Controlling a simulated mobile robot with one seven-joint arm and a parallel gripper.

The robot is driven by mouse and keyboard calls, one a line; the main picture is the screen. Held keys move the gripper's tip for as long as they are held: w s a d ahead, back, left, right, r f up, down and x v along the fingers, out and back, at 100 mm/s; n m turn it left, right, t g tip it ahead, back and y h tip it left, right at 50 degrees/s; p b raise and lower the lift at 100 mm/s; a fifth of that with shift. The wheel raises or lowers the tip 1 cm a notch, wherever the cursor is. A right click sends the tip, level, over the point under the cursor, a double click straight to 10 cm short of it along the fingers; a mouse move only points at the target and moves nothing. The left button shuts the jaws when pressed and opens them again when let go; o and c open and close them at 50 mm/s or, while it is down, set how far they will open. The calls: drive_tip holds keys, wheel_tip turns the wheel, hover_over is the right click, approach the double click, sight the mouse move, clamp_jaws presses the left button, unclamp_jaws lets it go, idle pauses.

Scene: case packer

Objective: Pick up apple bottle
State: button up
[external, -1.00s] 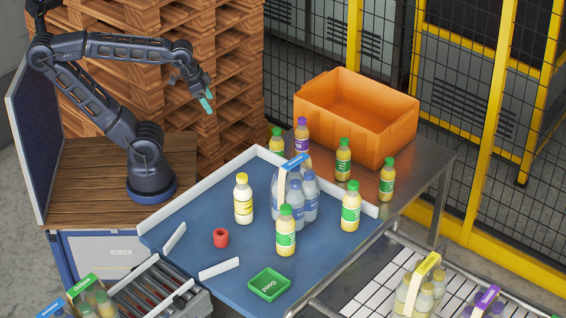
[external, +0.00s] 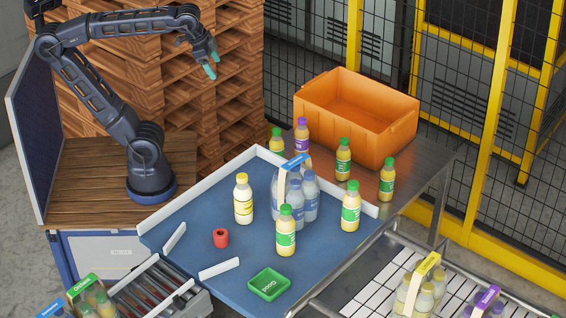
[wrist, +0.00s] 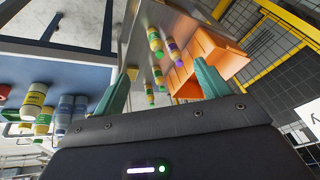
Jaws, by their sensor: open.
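Several green-capped bottles with green labels are in the external view; I cannot read the word apple on any. One (external: 286,232) stands at the middle of the blue table, and another (external: 351,207) stands at its right edge. More stand on the metal table behind, such as one bottle (external: 343,160) near the orange crate. In the wrist view, bottles (wrist: 155,41) show tilted beyond the fingers. My gripper (external: 212,64) is open and empty, high above and left of the bottles, in front of the pallets. Its spread teal fingers also show in the wrist view (wrist: 163,70).
A yellow-capped bottle (external: 243,200) and a blue-labelled pack of bottles (external: 310,199) stand on the blue table (external: 200,258). A red ring (external: 220,238) and a green tray (external: 269,284) lie nearer. Low white rails edge the table. An orange crate (external: 400,131) stands behind.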

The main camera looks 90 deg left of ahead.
drive_tip(key=w+d+r+m+t+y, duration=0.1)
drive_tip(key=w+d+m+y, duration=0.1)
drive_tip(key=w+d+m, duration=0.5)
drive_tip(key=w+d+r+m+t+y, duration=0.1)
drive_tip(key=w+d+m+y, duration=0.25)
drive_tip(key=w, duration=0.45)
drive_tip(key=m+t+h, duration=0.8)
drive_tip(key=m+t, duration=0.4)
drive_tip(key=m, duration=1.3)
hover_over(286, 229)
drive_tip(key=s+a, duration=0.3)
drive_tip(key=s, duration=0.2)
wheel_tip(286, 229, down, 4)
drive_tip(key=r, duration=0.1)
drive_tip(key=shift+n, duration=0.25)
wheel_tip(286, 229, down, 17)
drive_tip(key=shift+w+a+f, duration=0.1)
drive_tip(key=shift+w, duration=0.05)
drive_tip(key=w, duration=0.5)
drive_tip(key=shift+d, duration=0.2)
drive_tip(key=c, duration=1.2)
drive_tip(key=shift+c, duration=0.2)
